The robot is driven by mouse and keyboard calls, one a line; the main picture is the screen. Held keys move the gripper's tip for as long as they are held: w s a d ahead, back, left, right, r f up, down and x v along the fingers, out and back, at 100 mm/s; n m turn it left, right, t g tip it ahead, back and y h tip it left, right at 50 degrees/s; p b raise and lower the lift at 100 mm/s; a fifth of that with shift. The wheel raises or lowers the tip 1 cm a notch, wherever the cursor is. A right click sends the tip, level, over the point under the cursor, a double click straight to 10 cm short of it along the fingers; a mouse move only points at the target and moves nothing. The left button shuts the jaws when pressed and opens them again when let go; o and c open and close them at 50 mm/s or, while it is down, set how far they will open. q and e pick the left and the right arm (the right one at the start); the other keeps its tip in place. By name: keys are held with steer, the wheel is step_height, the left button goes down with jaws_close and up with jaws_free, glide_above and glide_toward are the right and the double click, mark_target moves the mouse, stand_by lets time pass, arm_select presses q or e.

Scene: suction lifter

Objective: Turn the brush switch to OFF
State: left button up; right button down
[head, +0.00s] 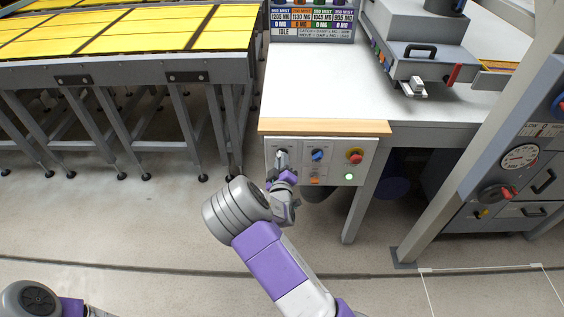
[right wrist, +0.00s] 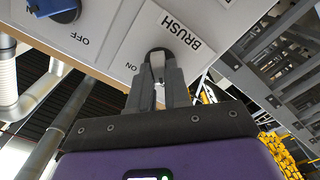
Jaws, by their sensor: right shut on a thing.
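The control panel (head: 334,171) is a pale box under the wooden front edge of the white table. The brush switch sits at its left end. In the right wrist view the brush switch (right wrist: 156,54) is a dark knob on a white plate lettered BRUSH, with ON printed beside it. My right gripper (head: 281,163) is at this switch. In the right wrist view its fingers (right wrist: 157,84) are shut on the knob and cover most of it. The knob's exact angle is hard to tell. My left gripper is out of view.
A blue switch (head: 317,155) is just right of the brush switch; it also shows in the right wrist view (right wrist: 62,8), with OFF beside it. A red knob (head: 355,156) and a lit green button (head: 349,176) are farther right. A table leg (head: 360,205) stands below.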

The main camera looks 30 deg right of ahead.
steer(key=c, duration=1.1)
jaws_free()
steer(key=p+v, duration=0.1)
steer(key=v, duration=0.6)
steer(key=shift+s+a, duration=0.1)
steer(key=shift+s, duration=0.2)
